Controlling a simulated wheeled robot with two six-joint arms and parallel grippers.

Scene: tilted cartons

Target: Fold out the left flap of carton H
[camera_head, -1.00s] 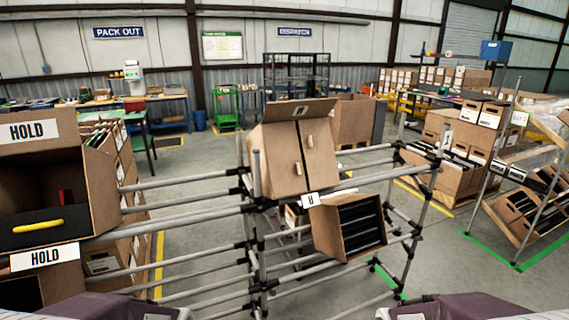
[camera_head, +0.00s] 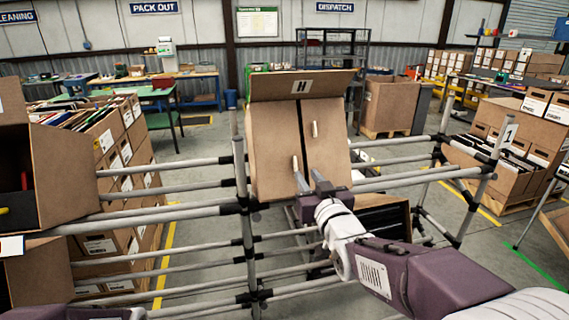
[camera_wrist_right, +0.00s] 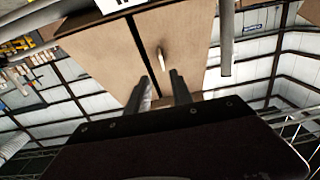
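Carton H (camera_head: 272,150) is a tilted brown carton on the pipe rack, its top flap with the H label (camera_head: 301,87) standing up. Its left and right flaps lie shut against a dark middle seam. The left flap has a pale tab (camera_head: 296,162) low down; the right flap has a pale tab (camera_head: 314,129) higher up, which shows in the right wrist view (camera_wrist_right: 162,57). My right gripper (camera_head: 310,180) is open, fingers apart just below the left tab; contact cannot be told. It also shows open in the wrist view (camera_wrist_right: 161,86). My left gripper is out of view.
The rack's grey pipes (camera_head: 160,205) run left and right of carton H. An open carton (camera_head: 60,180) stands at the left. A dark slotted carton (camera_head: 385,220) sits partly hidden behind my right arm. An upright post (camera_head: 239,170) stands close left of carton H.

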